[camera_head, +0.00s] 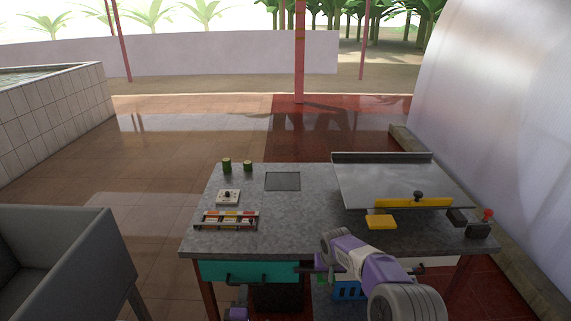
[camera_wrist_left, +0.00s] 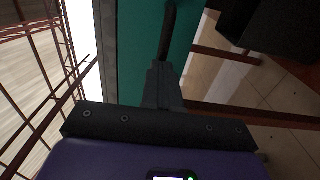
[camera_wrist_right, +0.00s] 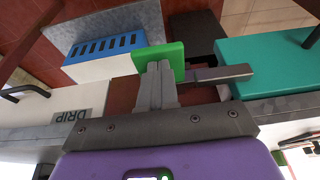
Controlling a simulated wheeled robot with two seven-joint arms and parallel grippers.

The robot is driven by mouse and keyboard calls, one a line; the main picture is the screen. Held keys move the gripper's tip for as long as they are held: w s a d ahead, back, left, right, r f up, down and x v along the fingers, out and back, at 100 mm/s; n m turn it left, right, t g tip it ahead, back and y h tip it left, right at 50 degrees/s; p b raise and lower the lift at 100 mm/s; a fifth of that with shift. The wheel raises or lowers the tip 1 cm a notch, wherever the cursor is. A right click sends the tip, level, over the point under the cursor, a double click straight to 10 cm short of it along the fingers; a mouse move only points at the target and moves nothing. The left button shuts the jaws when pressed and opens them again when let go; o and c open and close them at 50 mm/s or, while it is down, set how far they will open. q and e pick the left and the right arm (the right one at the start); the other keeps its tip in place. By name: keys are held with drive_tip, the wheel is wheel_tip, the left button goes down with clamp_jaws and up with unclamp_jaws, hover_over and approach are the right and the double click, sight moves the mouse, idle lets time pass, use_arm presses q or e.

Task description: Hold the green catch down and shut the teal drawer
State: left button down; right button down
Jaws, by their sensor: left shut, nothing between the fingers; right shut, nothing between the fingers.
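The teal drawer (camera_head: 250,270) is under the left part of the table, with a dark bar handle along its front; I cannot tell how far out it stands. My left gripper (camera_head: 239,291) is shut and empty in front of it. In the left wrist view its fingertips (camera_wrist_left: 162,68) are at the end of the dark handle (camera_wrist_left: 168,30), with the teal front (camera_wrist_left: 140,50) behind; contact is unclear. The green catch (camera_wrist_right: 172,52) is to the right of the teal drawer in the head view. My right gripper (camera_wrist_right: 158,68) is shut, its tips overlapping the catch, seemingly against it.
A grey bar (camera_wrist_right: 222,74) runs beside the catch. A blue slotted container (camera_wrist_right: 103,48) and a white front labelled DRIP (camera_wrist_right: 75,114) are near the right gripper.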

use_arm(q)
drive_tip(key=shift+w, duration=2.55)
use_arm(e)
drive_tip(key=shift+f, duration=0.1)
use_arm(q)
drive_tip(key=s+r, duration=0.3)
drive_tip(key=s, duration=0.3)
use_arm(e)
wheel_tip(320, 180, up, 9)
idle(0.7)
